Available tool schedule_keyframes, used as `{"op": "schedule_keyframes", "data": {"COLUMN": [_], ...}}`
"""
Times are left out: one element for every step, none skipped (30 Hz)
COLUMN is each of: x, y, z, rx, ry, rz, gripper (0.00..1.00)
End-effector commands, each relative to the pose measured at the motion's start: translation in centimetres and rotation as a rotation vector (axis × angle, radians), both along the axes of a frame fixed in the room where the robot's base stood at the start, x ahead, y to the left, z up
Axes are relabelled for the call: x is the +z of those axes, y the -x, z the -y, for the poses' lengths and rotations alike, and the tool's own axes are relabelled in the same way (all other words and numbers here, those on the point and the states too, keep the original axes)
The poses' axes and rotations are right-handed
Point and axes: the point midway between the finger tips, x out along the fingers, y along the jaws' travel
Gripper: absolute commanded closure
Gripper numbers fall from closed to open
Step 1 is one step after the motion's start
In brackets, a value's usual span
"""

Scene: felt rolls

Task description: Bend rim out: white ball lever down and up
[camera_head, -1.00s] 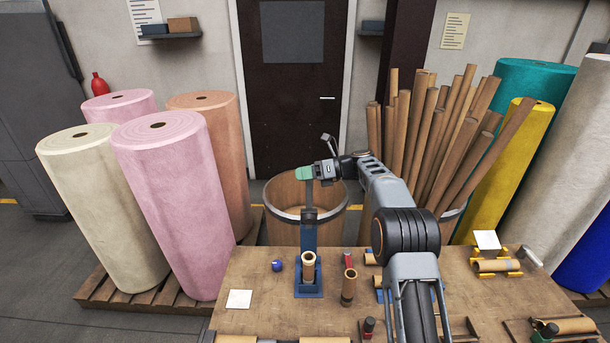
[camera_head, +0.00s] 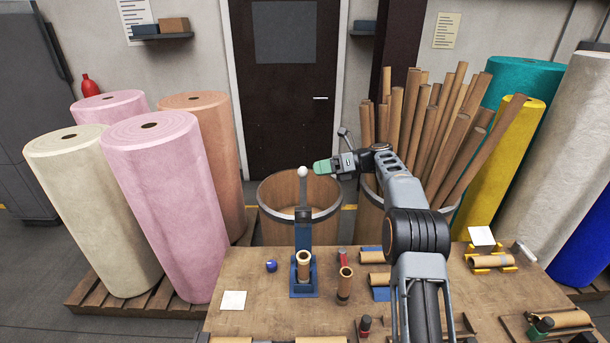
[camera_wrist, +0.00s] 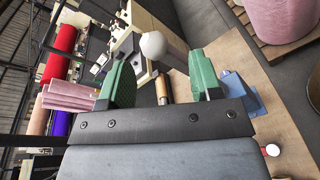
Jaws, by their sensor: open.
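The white ball (camera_head: 302,172) tops an upright lever on a blue press (camera_head: 303,238) at the table's far edge. A short cardboard tube (camera_head: 304,268) stands upright in the press base; its rim shape is too small to judge. My gripper (camera_head: 321,167) has green fingers and is open, just right of the ball at about its height, with a small gap in the head view. In the wrist view the white ball (camera_wrist: 153,45) appears between the tips of my open gripper (camera_wrist: 160,52), apparently beyond them and not held.
A second short tube (camera_head: 345,287), a blue ball (camera_head: 271,266) and a white square (camera_head: 233,300) are on the table (camera_head: 265,310). A round bin (camera_head: 275,207) stands behind the press. Long cardboard tubes (camera_head: 425,125) rise behind my arm.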

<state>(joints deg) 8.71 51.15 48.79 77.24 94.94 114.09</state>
Motion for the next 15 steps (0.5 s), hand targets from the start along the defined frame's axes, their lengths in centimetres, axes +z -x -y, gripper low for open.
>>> {"op": "schedule_keyframes", "data": {"x": [0.0, 0.2, 0.3, 0.4, 0.5, 0.6, 0.8, 0.9, 0.9, 1.0, 1.0, 1.1, 1.1, 1.2, 1.2], "y": [0.0, 0.0, 0.0, 0.0, 0.1, 0.1, 0.1, 0.1, 0.1, 0.1, 0.1, 0.2, 0.2, 0.2, 0.2], "z": [1.1, 1.7, 2.4, 2.9, 3.3, 3.8, 4.2, 4.6, 5.0, 5.3, 5.5, 5.8, 5.9, 6.1, 6.2], "rx": [-0.003, -0.002, -0.002, -0.002, -0.002, -0.002, -0.001, -0.001, -0.001, 0.000, 0.000, 0.001, 0.001, 0.001, 0.001], "ry": [0.000, 0.000, 0.000, 0.000, 0.000, 0.001, 0.001, 0.001, 0.001, 0.000, 0.001, 0.000, 0.000, 0.000, 0.000], "rz": [0.002, 0.001, 0.000, -0.001, 0.000, 0.000, 0.000, -0.001, -0.002, -0.002, -0.002, -0.002, -0.001, -0.001, -0.001], "gripper": [0.41, 0.41, 0.41, 0.41, 0.41, 0.41, 0.41, 0.41, 0.41, 0.41, 0.41, 0.41, 0.41, 0.41, 0.41]}}
